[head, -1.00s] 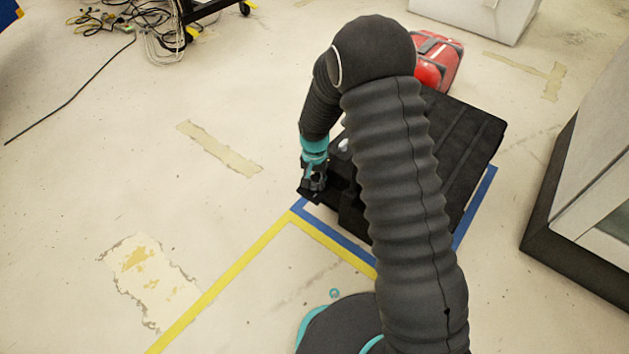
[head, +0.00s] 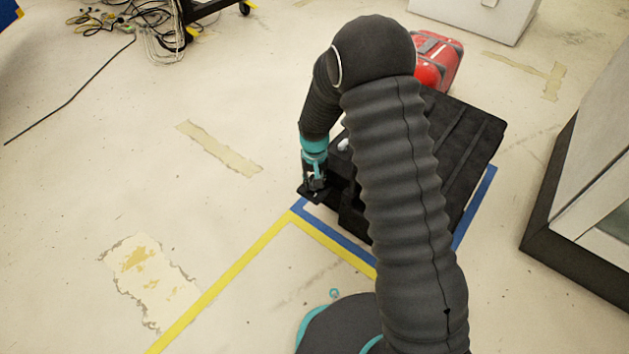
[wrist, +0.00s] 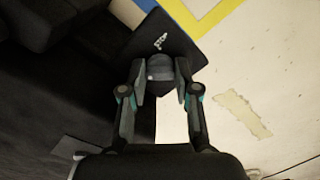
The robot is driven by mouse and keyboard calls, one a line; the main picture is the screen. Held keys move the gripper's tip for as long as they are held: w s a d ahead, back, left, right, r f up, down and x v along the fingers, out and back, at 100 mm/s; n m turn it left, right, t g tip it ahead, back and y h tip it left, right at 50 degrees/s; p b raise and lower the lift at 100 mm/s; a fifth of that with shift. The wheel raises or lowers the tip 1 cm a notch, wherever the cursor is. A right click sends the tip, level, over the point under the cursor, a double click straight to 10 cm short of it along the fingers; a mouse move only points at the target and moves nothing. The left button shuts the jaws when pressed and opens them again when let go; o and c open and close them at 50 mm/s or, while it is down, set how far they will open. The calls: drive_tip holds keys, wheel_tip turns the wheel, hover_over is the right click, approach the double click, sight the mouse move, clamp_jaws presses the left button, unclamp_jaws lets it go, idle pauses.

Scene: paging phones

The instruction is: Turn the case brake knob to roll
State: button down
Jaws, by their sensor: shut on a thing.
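The black case (head: 467,135) stands on the floor, partly hidden behind my arm. A small flat black ledge (head: 310,194) juts from its near left corner. In the wrist view the ledge (wrist: 190,45) carries a dark grey round knob (wrist: 160,66) with a small pale mark on it. A whitish marking lies on the ledge beyond the knob; I cannot read it. My gripper (head: 314,187) is down at this ledge. In the wrist view my gripper (wrist: 161,78) has its two fingers on either side of the knob, shut on it.
Blue tape (head: 340,238) and yellow tape (head: 235,270) mark the floor around the case. A red case (head: 441,62) stands behind it. A grey cabinet (head: 590,185) with a dark base is at the right. Cables (head: 100,27) lie at the back left.

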drive_tip(key=c, duration=0.8)
unclamp_jaws()
drive_tip(key=shift+c, duration=0.2)
drive_tip(key=shift+r, duration=0.1)
wheel_tip(320, 180, up, 12)
